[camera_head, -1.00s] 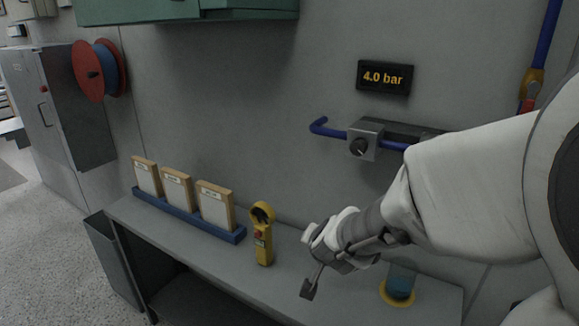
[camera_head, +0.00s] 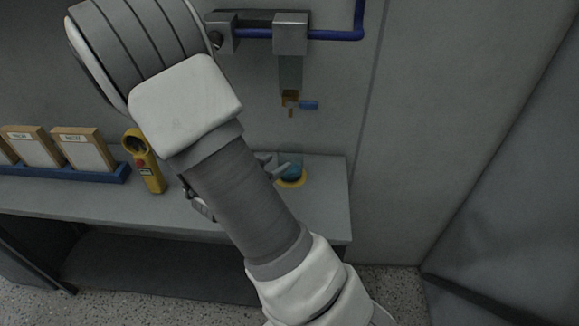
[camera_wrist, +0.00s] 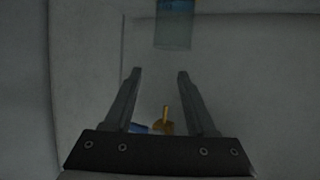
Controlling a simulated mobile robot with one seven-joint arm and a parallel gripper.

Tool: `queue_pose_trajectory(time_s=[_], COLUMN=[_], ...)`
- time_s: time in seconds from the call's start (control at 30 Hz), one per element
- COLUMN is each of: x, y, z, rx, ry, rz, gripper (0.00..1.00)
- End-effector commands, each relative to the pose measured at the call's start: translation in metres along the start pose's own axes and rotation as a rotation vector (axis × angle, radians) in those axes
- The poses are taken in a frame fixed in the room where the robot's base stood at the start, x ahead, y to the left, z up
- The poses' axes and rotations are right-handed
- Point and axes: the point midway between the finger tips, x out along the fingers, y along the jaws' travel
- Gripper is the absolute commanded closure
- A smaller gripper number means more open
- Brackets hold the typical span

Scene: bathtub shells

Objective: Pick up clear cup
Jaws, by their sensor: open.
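The clear cup (camera_head: 291,167), with blue in its lower part, stands on a yellow ring (camera_head: 292,182) at the right end of the grey bench. My gripper (camera_head: 270,165) is just left of the cup in the head view, partly hidden behind my own arm. In the wrist view my gripper (camera_wrist: 160,74) is open, with nothing between its fingers. The cup (camera_wrist: 173,28) shows there at the top edge, upside down and beyond the fingertips; part of it is cut off.
A brass valve with a blue handle (camera_head: 309,105) hangs from the wall unit above the cup. A yellow handheld meter (camera_head: 150,172) stands on the bench (camera_head: 325,205) to the left. A blue rack (camera_head: 95,176) holds boards farther left. A wall closes the back.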

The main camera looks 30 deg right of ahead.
Motion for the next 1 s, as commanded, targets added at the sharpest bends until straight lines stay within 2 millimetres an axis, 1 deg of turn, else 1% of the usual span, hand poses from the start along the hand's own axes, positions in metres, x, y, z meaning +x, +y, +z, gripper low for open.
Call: queue_pose_trajectory(time_s=[0.03,0.1,0.3,0.4,0.57,0.63,0.8,0.83,0.9,1.0], x=[0.014,0.029,0.069,0.081,0.089,0.096,0.121,0.125,0.133,0.138], y=[0.002,0.001,0.001,0.001,0.001,0.003,0.01,0.009,0.008,0.008], z=[0.002,0.002,0.002,0.002,0.002,0.004,0.012,0.011,0.01,0.01], rx=[0.0,0.0,-0.001,0.0,0.0,-0.002,-0.002,0.0,0.001,0.0], ry=[0.0,0.0,-0.002,-0.002,-0.002,-0.002,-0.003,-0.003,-0.002,-0.002], rz=[0.006,0.004,0.002,0.0,-0.001,0.0,0.001,0.001,-0.001,-0.002], gripper=[0.44,0.44,0.44,0.44,0.44,0.44,0.44,0.44,0.44,0.44])
